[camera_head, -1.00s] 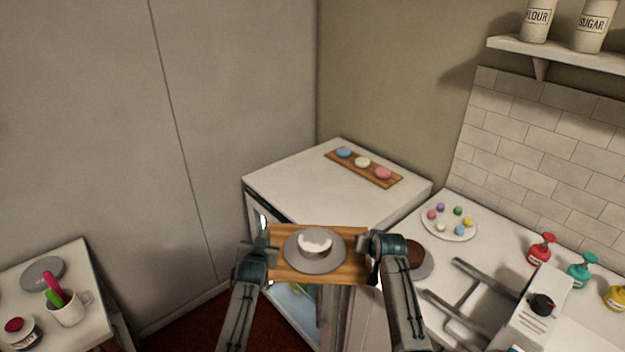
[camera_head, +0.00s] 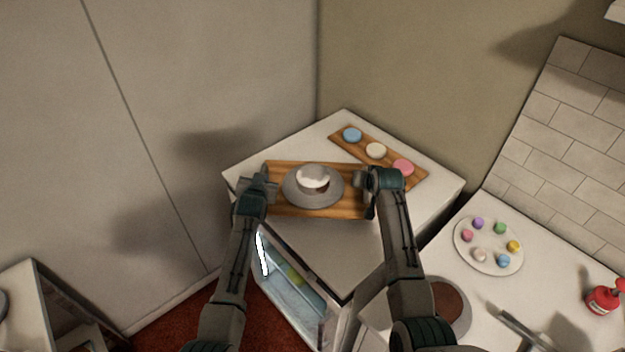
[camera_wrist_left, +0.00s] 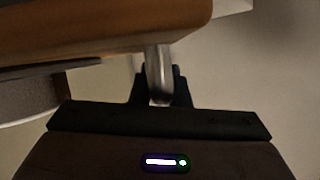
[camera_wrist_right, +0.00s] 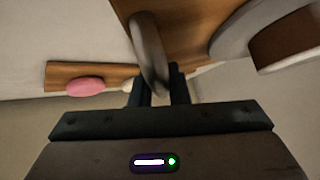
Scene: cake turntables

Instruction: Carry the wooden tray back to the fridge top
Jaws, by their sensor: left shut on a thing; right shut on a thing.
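On the tray is a grey round stand (camera_head: 298,200) with a brown cake topped in white (camera_head: 313,177). My left gripper (camera_head: 266,187) is shut on the metal handle (camera_wrist_left: 158,70) at the tray's left end. My right gripper (camera_head: 364,184) is shut on the handle (camera_wrist_right: 150,50) at its right end. The tray looks roughly level. I cannot tell how large the gap beneath it is.
The counter at right holds a plate (camera_head: 488,258) of coloured balls and a red bottle (camera_head: 605,297). Walls stand behind the fridge.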

